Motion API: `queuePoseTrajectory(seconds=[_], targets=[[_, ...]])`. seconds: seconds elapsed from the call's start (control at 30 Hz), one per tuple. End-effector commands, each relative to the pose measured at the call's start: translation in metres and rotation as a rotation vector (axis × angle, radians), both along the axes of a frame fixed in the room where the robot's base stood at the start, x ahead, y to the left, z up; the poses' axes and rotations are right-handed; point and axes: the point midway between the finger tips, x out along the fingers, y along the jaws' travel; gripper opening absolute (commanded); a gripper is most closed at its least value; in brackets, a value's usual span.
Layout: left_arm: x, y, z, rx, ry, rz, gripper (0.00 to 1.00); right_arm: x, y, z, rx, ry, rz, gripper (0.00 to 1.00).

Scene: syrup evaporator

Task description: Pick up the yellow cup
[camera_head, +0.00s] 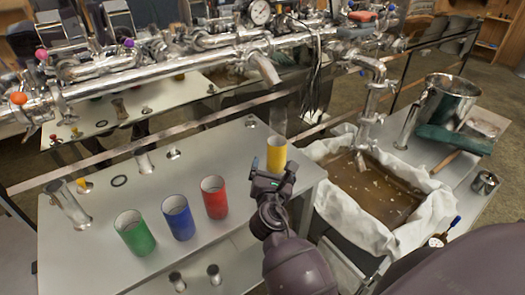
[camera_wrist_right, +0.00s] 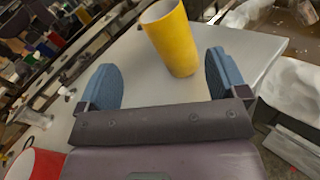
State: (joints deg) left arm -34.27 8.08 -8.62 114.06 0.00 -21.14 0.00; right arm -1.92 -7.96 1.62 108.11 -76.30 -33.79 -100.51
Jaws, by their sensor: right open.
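The yellow cup (camera_head: 276,155) stands upright on the grey table near its right end, just beyond my right gripper. My right gripper (camera_head: 273,180) is open and empty in front of the cup. In the right wrist view, the yellow cup (camera_wrist_right: 172,40) stands ahead of the gap between the two blue fingers (camera_wrist_right: 164,80), nearer the right finger. The fingers do not visibly close on it. My left gripper is not in view.
Red (camera_head: 214,198), blue (camera_head: 178,217) and green (camera_head: 134,232) cups stand in a row to the left. Steel pipes (camera_head: 200,55) run behind the table. A cloth-lined basin (camera_head: 340,200) with brown liquid lies to the right.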

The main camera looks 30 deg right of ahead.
Motion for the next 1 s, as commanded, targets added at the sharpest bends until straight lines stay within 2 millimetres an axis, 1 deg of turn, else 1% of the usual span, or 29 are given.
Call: queuePoseTrajectory(seconds=[0.03,0.1,0.27,0.37,0.63,0.87,1.0], targets=[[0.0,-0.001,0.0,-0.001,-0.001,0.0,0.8,-0.001,-0.001,0.001,-0.065,0.041,-0.009,0.92],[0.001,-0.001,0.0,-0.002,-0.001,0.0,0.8,-0.002,-0.002,0.001,-0.134,0.088,-0.016,0.92],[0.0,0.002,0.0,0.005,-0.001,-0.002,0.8,-0.001,-0.003,0.001,-0.207,0.144,-0.017,0.92],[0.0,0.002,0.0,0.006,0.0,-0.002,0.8,0.005,-0.007,0.002,-0.219,0.15,-0.017,0.92],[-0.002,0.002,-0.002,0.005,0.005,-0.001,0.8,0.035,-0.03,0.001,-0.216,0.149,-0.016,0.92],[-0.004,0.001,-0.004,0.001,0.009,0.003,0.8,0.046,-0.038,-0.001,-0.214,0.149,-0.016,0.92],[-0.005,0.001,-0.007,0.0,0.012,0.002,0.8,0.059,-0.048,-0.004,-0.214,0.149,-0.016,0.92]])
